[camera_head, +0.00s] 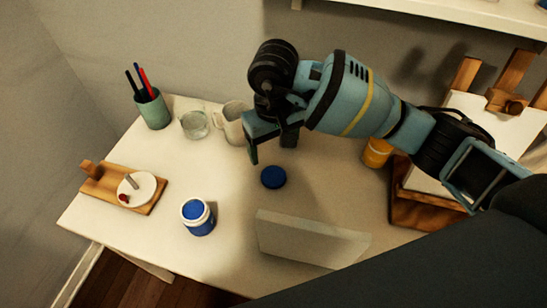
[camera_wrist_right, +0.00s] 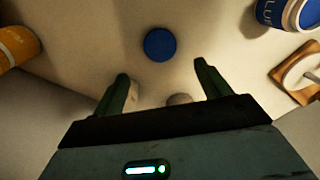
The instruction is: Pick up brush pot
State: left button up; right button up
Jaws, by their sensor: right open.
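The brush pot (camera_head: 154,110) is a green cup holding several dark, red and blue sticks. It stands upright at the back left of the white table in the head view. My right gripper (camera_head: 270,150) is open and empty, pointing down above the table to the right of the pot, with the mug and glass between them. In the right wrist view its two fingers (camera_wrist_right: 161,74) are spread apart, and the brush pot cannot be made out there. My left gripper is in no view.
A clear glass (camera_head: 194,125) and a pale mug (camera_head: 232,124) stand right of the pot. A blue lid (camera_head: 273,177) lies near my gripper. A blue-labelled jar (camera_head: 198,217), a wooden board (camera_head: 101,191), a pale upright panel (camera_head: 305,241) and a yellow jar (camera_head: 376,152) stand around.

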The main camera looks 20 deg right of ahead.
aim_at(156, 114)
jog(key=k+j, duration=0.15)
jog(key=j, duration=0.15)
jog(key=k+j, duration=0.1)
jog(key=j, duration=0.25)
jog(key=k+j, duration=0.15)
jog(key=j, duration=0.15)
jog(key=k+j, duration=0.15)
jog(key=j, duration=0.15)
